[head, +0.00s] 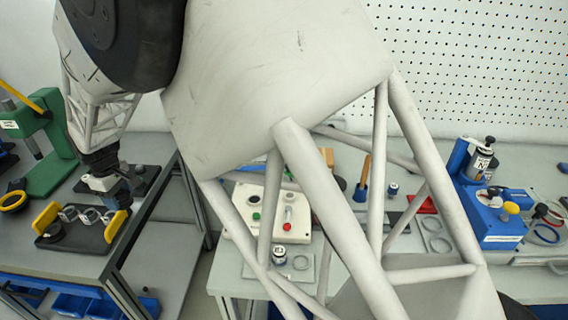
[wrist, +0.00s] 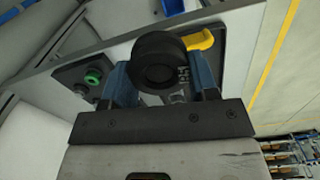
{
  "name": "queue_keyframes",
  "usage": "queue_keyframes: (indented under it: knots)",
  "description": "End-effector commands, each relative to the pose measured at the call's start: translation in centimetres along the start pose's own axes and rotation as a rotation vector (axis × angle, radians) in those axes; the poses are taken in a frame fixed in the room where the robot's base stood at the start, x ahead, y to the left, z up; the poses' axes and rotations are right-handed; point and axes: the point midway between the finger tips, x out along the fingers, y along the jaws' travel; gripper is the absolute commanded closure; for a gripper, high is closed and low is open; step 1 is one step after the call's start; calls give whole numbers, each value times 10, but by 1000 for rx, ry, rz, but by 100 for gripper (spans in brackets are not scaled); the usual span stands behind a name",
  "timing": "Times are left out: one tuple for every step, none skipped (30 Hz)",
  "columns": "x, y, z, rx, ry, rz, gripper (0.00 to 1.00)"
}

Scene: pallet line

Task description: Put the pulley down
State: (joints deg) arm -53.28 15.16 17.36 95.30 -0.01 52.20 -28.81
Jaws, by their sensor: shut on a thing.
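A black round pulley (wrist: 152,47) with a central bore sits between the blue fingers of my gripper (wrist: 162,80) in the wrist view. My gripper is shut on it. In the head view my gripper (head: 117,192) is over the left bench, near a black plate (head: 92,238) with yellow handles and bright metal coils. The pulley is hard to make out in the head view. In the wrist view a yellow handle (wrist: 200,40) shows just behind the pulley. I cannot tell whether the pulley touches anything beneath it.
A green press (head: 45,150) stands at the left on the same bench. A dark plate with a green button (wrist: 93,77) shows in the wrist view. A right bench carries a white control box (head: 240,215) and a blue fixture (head: 495,225). My arm hides part of it.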

Motion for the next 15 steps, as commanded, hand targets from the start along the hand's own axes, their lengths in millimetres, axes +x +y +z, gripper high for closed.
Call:
queue_keyframes:
  knots:
    - [-3,10,14,22,1,1,73]
    - [-4,15,22,36,1,1,73]
    - [-5,21,33,52,1,1,73]
    - [-6,26,41,64,1,1,73]
    - [-7,31,49,76,1,1,73]
    - [-8,36,60,92,0,0,73]
    - [-9,40,68,104,0,0,73]
    - [-10,45,76,117,1,1,73]
    - [-11,50,86,133,1,1,73]
    - [-12,54,95,146,0,0,73]
    - [-12,58,103,159,0,0,73]
    - [-14,62,114,175,1,1,73]
    - [-15,66,122,188,1,1,73]
    - [-15,69,130,200,0,0,73]
    - [-16,73,141,216,1,1,73]
